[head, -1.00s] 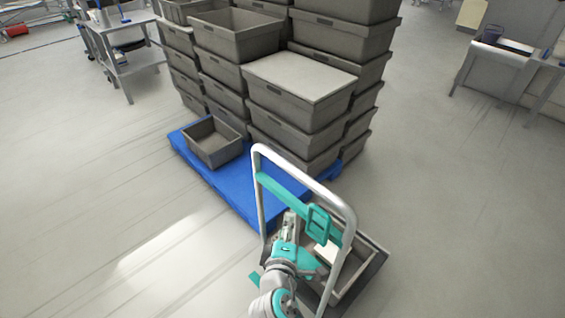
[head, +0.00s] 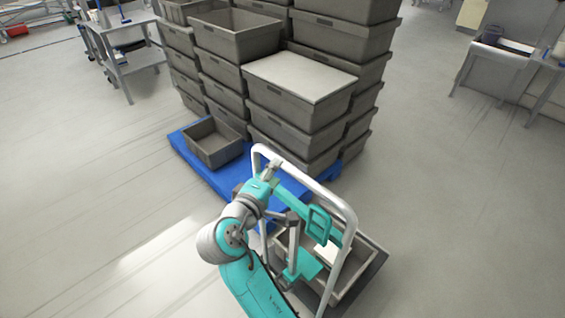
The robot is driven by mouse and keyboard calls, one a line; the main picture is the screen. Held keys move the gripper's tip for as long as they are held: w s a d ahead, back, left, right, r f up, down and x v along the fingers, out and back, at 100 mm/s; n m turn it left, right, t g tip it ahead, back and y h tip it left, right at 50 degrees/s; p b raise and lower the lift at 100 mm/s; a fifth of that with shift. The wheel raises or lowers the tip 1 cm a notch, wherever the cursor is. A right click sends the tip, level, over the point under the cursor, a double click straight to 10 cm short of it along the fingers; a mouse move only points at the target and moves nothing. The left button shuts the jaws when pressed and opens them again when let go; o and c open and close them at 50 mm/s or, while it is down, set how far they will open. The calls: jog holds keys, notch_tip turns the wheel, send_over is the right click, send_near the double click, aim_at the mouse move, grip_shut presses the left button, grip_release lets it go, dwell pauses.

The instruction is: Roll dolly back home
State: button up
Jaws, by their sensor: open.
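My arm hides the dolly's left side.
A blue pallet (head: 190,160) behind the dolly bears tall stacks of grey totes (head: 290,115) and one low open tote (head: 212,145). A cart (head: 120,55) stands at upper left and a bench (head: 510,60) at upper right. The floor left and right is clear.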

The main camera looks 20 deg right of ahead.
jog(key=shift+x, duration=2.75)
grip_shut()
